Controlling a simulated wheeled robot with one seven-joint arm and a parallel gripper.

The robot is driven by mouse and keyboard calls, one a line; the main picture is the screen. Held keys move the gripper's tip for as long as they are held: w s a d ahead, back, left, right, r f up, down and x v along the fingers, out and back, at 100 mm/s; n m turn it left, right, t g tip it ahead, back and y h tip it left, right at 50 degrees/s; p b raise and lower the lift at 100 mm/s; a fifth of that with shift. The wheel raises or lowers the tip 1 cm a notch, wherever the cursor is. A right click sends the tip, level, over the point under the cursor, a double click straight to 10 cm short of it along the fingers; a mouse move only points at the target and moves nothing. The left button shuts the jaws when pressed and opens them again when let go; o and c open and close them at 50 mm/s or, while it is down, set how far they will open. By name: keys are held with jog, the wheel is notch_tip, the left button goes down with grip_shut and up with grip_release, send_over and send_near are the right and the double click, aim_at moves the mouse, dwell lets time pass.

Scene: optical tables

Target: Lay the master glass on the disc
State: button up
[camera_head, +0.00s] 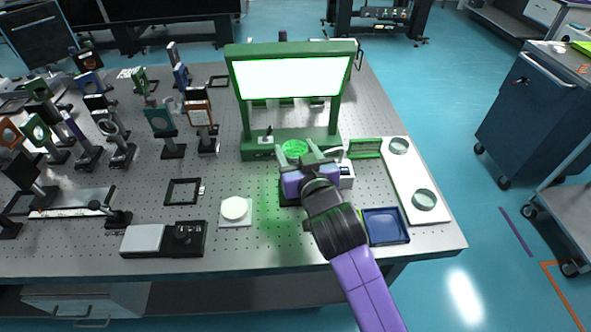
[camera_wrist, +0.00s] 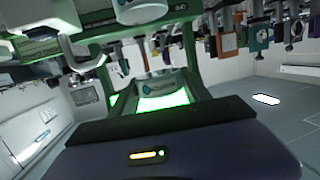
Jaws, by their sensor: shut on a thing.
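My gripper (camera_head: 298,152) is at the front of the green lamp stand (camera_head: 290,50), shut on a round glass (camera_head: 295,147) that looks green in the light; I take it as the master glass. It is held near the stand's base, and its gap to what lies below cannot be told. In the wrist view, the fingers (camera_wrist: 155,92) reach into a green glow, and the held glass is hard to make out. A white disc (camera_head: 235,207) lies on a square white pad left of my gripper. Whether it is the task's disc is unclear.
Two round glasses (camera_head: 398,146) (camera_head: 424,199) lie on a white board at the right. A blue tray (camera_head: 385,226) stands near the front edge. A white box (camera_head: 347,171) is close right of my gripper. Several post-mounted optics (camera_head: 160,120) crowd the left.

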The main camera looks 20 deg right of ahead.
jog(key=shift+f, duration=3.25)
jog(key=shift+f, duration=0.1)
jog(key=o, duration=1.5)
jog(key=shift+b, duration=0.3)
jog(key=shift+o, duration=0.2)
jog(key=b+v, duration=0.1)
jog(key=v, duration=1.1)
jog(key=shift+s+f, duration=0.1)
jog(key=shift+s, duration=0.05)
